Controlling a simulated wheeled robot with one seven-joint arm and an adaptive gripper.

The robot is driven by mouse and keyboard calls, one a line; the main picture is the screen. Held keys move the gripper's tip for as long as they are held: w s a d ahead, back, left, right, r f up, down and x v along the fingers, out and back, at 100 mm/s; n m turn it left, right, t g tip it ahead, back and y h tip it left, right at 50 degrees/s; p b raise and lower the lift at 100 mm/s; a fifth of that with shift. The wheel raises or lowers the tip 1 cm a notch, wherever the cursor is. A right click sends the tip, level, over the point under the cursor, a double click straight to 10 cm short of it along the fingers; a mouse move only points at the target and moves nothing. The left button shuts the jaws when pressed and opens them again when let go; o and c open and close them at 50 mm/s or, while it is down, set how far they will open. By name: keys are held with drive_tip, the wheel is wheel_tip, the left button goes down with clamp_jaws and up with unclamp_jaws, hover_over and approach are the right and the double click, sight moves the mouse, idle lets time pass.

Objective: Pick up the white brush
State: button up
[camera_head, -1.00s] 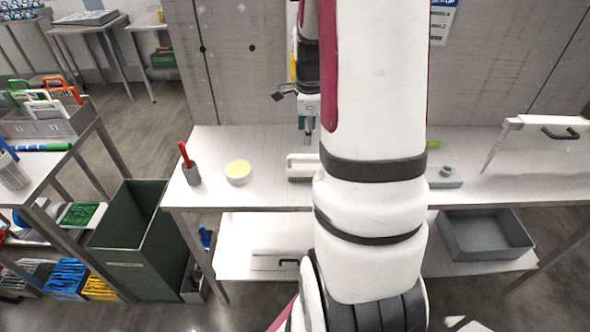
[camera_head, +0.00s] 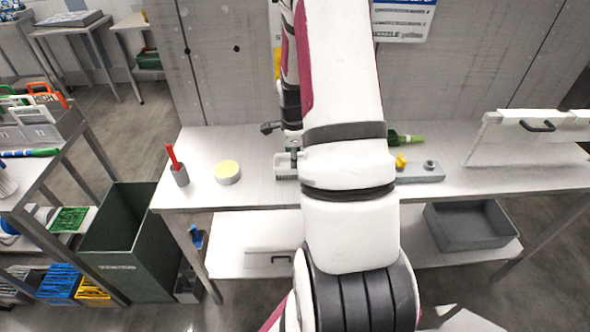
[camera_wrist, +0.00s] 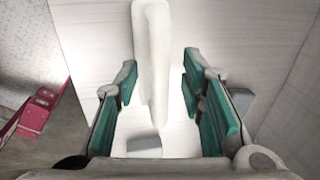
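The white brush (camera_head: 284,173) lies on the white table, partly hidden by my arm in the head view. In the wrist view its long pale body (camera_wrist: 152,40) runs down between my gripper's fingers. My gripper (camera_wrist: 160,75) is open, with teal pads on both sides of the brush and visible gaps between pads and brush. In the head view my gripper (camera_head: 293,152) is low over the brush, and its fingers are mostly hidden.
Left of the brush are a pale yellow round tub (camera_head: 228,172) and a grey cup (camera_head: 181,176) with a red-handled tool. A wall stands behind the table.

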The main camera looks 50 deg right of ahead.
drive_tip(key=shift+f, duration=0.15)
clamp_jaws()
idle(0.4)
drive_tip(key=shift+r, duration=0.65)
drive_tip(key=shift+s+a+r+b, duration=0.15)
drive_tip(key=shift+s+r+b, duration=0.1)
drive_tip(key=shift+r, duration=0.35)
drive_tip(key=shift+s+a+r+b, duration=0.1)
drive_tip(key=shift+s+r+b, duration=0.1)
drive_tip(key=shift+r, duration=0.4)
drive_tip(key=s+a+r, duration=0.1)
drive_tip(key=s+a, duration=0.6)
drive_tip(key=s, duration=0.6)
drive_tip(key=shift+r+b, duration=0.2)
drive_tip(key=shift+b, duration=0.15)
